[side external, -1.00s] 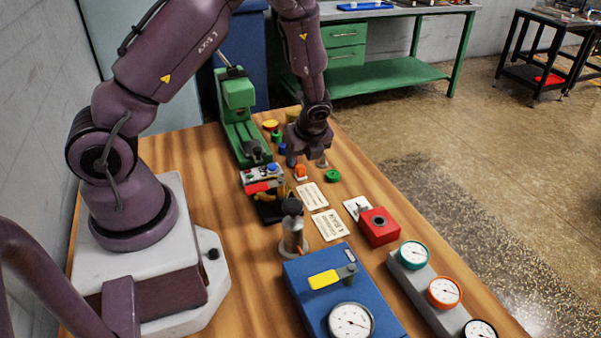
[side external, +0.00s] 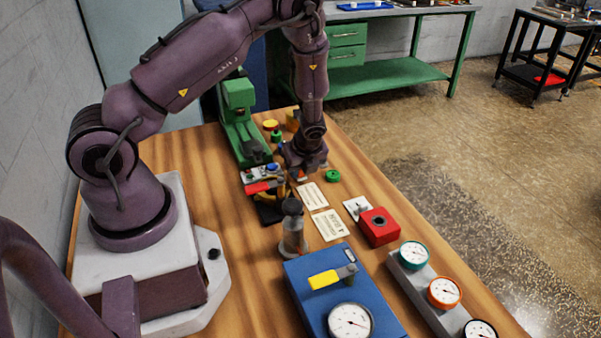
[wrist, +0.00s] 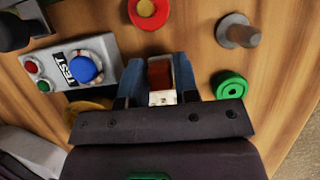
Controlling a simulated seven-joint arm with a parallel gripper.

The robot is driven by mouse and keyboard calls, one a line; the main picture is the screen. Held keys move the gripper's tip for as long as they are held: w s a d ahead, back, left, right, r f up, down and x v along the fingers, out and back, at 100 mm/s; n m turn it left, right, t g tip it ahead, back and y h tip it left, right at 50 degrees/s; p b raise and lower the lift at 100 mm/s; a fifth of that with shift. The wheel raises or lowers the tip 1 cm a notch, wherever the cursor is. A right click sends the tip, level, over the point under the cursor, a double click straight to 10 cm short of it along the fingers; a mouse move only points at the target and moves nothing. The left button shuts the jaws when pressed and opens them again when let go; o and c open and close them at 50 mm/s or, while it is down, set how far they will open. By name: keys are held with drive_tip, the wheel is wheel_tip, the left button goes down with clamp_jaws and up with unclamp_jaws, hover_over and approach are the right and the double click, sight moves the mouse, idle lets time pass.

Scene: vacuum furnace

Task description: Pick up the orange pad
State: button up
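The orange pad (wrist: 160,75) shows in the wrist view as a dark orange-red block with a pale piece at its near end. It lies between the two blue-grey fingers of my gripper (wrist: 160,68). The fingers stand close along both sides of it; I cannot tell whether they touch it. In the side view my gripper (side external: 303,173) is low over the table, and only a sliver of orange shows beneath it. The rest of the pad is hidden there.
A green ring (wrist: 230,85) lies close on the right, with a grey post (wrist: 237,31) beyond it. A red-and-yellow button (wrist: 148,12) is ahead. A control box with a blue knob (wrist: 85,67) stands left. Cards (side external: 312,195) lie in front, near a red box (side external: 379,226).

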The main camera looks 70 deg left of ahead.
drive_tip(key=shift+c, duration=0.3)
drive_tip(key=shift+r, duration=0.6)
wheel_tip(320, 180, up, 2)
drive_tip(key=shift+s+r, duration=0.1)
drive_tip(key=shift+r, duration=0.15)
drive_tip(key=s+d+r, duration=0.6)
drive_tip(key=s+r, duration=0.3)
drive_tip(key=s, duration=0.3)
drive_tip(key=shift+d+r, duration=0.15)
drive_tip(key=shift+d, duration=0.2)
drive_tip(key=shift+s, duration=0.1)
drive_tip(key=shift+o, duration=1)
drive_tip(key=shift+c, duration=0.8)
